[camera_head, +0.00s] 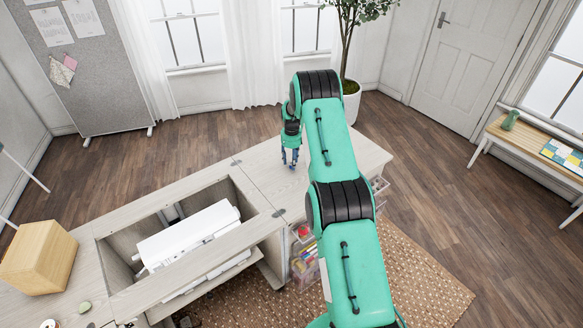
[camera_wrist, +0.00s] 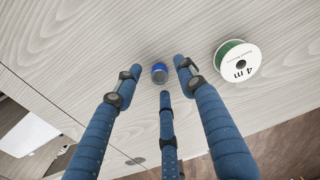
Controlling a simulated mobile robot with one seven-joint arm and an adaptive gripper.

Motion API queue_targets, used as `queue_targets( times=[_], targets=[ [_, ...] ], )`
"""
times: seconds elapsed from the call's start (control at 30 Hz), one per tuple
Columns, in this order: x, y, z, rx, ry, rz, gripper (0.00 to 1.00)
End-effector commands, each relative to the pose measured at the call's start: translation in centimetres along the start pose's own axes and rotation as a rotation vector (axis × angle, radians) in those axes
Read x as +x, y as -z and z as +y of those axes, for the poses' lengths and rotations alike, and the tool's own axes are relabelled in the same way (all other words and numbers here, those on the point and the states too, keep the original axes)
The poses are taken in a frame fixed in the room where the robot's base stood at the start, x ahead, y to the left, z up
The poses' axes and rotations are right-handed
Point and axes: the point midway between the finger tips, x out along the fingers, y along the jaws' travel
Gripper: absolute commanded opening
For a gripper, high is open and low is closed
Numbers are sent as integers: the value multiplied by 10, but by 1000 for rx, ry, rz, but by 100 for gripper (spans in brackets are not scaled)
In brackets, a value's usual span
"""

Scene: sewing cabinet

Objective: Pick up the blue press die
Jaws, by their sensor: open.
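The blue press die (camera_wrist: 160,73) is a small round blue piece with a dark grey top, standing on the pale wood tabletop. In the wrist view it lies between the fingertips of my gripper (camera_wrist: 160,80), whose blue fingers are spread around it with gaps showing on both sides. No finger visibly touches it. In the head view my gripper (camera_head: 290,158) points down at the right part of the cabinet top; I cannot make out the die there.
A spool of green ribbon (camera_wrist: 237,61) marked "4 m" lies close to the right finger. The cabinet (camera_head: 150,200) has an open well holding a white machine (camera_head: 190,235) left of my gripper. A wooden box (camera_head: 38,258) stands at the far left.

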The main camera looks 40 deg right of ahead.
Motion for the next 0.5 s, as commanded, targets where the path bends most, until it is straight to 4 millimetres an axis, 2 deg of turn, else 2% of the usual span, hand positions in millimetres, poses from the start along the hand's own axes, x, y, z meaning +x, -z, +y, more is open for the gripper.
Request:
queue_targets(
  times=[0.17,0.5],
  targets=[
    [11,0,0,0,0,0,40],
    [12,0,0,0,0,0,40]
  ],
)
